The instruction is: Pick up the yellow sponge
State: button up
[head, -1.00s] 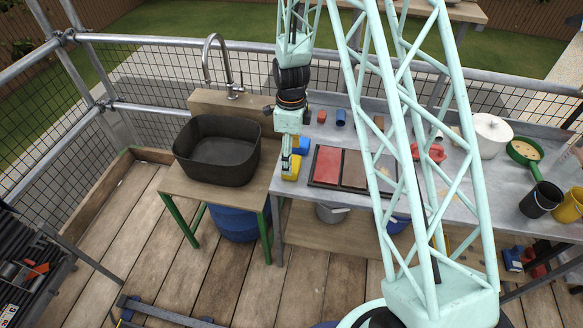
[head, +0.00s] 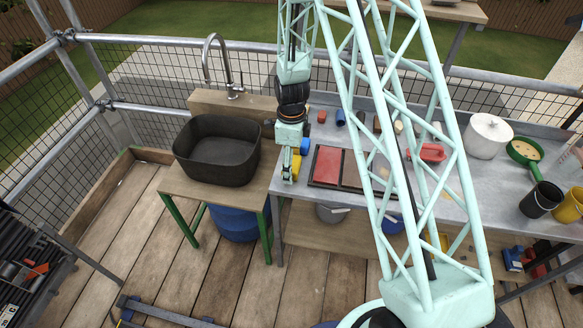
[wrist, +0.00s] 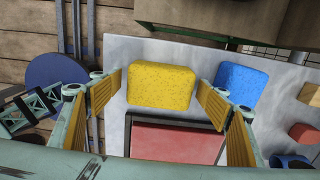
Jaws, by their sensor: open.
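The yellow sponge (wrist: 161,86) lies on the grey metal bench at its left end. In the wrist view it sits between and a little beyond the two fingers of my gripper (wrist: 158,95). The fingers are open, with a gap on each side of the sponge. In the head view my gripper (head: 290,171) points down over the sponge, which shows only in part as a yellow patch (head: 297,163) behind the fingers. A blue sponge (wrist: 240,84) lies just right of the yellow one, beside the right finger.
A tray with a red panel (head: 327,165) lies right of the sponges. A black basin (head: 218,150) stands on the wooden stand to the left. Small blocks and a blue cup (head: 340,117) stand farther back. A white pot (head: 487,136) is at the right.

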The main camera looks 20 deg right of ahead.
jog(key=shift+c, duration=0.3)
jog(key=c, duration=0.8)
jog(key=shift+r, duration=0.25)
jog(key=shift+r, duration=1.4)
jog(key=shift+s+r, duration=0.15)
jog(key=s, duration=0.5)
jog(key=s+r, duration=0.1)
jog(key=s, duration=0.4)
jog(key=s+d, duration=0.1)
jog(key=s, duration=0.4)
jog(key=shift+s+r+b, duration=0.25)
jog(key=shift+s+b, duration=0.1)
jog(key=shift+b, duration=0.05)
jog(key=shift+o, duration=0.6)
jog(key=shift+d, duration=0.1)
jog(key=shift+c, duration=0.7)
